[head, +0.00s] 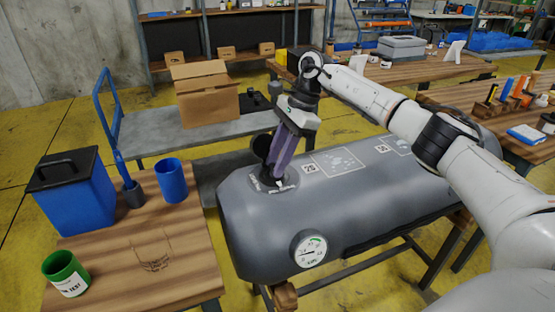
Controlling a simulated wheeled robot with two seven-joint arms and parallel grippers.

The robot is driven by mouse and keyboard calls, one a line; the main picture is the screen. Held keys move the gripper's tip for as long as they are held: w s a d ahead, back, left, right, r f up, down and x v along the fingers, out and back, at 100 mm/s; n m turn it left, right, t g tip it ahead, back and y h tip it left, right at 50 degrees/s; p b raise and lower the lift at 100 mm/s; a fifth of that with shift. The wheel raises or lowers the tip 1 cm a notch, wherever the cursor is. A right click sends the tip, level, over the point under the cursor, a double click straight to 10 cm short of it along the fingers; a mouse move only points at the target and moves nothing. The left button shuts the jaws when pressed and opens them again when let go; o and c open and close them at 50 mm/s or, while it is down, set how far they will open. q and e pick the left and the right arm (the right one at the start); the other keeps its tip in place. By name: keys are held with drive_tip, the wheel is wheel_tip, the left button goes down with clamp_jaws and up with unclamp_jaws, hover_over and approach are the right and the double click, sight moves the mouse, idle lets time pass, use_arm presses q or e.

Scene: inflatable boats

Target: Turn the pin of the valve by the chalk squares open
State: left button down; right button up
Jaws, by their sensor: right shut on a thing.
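The grey inflatable tube (350,210) lies lengthwise on a stand. The valve (263,184) sits on top near its left end, a round fitting with pale lettering on its rim. A dark round cap (262,146) stands up behind it. A pale-outlined patch of chalk marks (338,162) lies on the tube to the right of the valve. My right gripper (275,177) points down into the valve with its purple fingers shut on the pin. The fingers hide the pin, so its turn position cannot be seen. My left gripper is out of view.
A round pressure gauge (310,250) is on the tube's front side. The wooden table (190,250) at left holds a blue lidded box (75,195), a blue cup (172,180) and a green cup (66,274). A cart with a cardboard box (207,98) stands behind.

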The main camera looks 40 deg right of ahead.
drive_tip(key=o, duration=0.9)
drive_tip(key=shift+o, duration=0.8)
drive_tip(key=w+v, duration=0.1)
drive_tip(key=v, duration=0.9)
drive_tip(key=shift+s+r, duration=0.2)
drive_tip(key=shift+s, duration=0.3)
